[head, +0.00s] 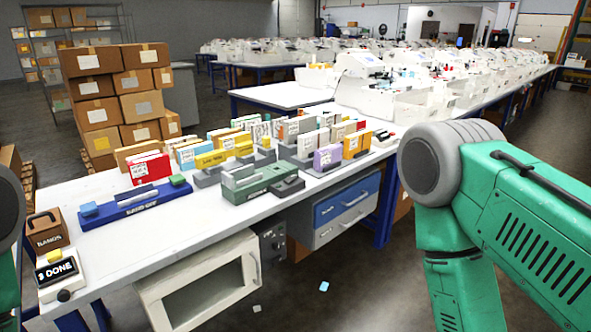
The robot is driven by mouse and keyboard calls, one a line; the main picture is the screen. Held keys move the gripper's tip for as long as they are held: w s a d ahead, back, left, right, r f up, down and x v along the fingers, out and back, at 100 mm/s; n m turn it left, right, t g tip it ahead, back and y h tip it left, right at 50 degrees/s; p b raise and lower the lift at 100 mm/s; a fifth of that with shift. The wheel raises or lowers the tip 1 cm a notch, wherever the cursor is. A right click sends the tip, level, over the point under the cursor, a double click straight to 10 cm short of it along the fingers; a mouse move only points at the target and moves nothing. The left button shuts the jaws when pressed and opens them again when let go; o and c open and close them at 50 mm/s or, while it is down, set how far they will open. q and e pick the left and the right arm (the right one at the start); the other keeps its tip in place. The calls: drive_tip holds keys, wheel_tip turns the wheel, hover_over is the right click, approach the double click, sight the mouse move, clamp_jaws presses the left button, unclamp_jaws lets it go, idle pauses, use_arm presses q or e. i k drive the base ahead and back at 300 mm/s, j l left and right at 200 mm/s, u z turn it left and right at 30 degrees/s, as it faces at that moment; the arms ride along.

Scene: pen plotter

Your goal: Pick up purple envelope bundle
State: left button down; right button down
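The purple envelope bundle (327,158) stands upright with a white label on its front, in a grey holder at the right part of the table. A yellow-orange bundle stands just to its right and other bundles stand behind it. Nothing of mine touches it. My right arm's green links fill the right side of the head view, but its gripper is out of the picture. Only a sliver of my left arm shows at the left edge, and its gripper is also out of view.
Cardboard boxes (120,95) are stacked behind.

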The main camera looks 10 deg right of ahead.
sight(324, 157)
drive_tip(key=l+z, duration=0.1)
drive_tip(key=z, duration=1.35)
drive_tip(key=i+z, duration=0.15)
drive_tip(key=i, duration=3.65)
drive_tip(key=i+u, duration=0.1)
drive_tip(key=u, duration=0.35)
drive_tip(key=i+u, duration=0.1)
drive_tip(key=u, duration=0.85)
drive_tip(key=i+l+u, duration=0.1)
drive_tip(key=u, duration=0.35)
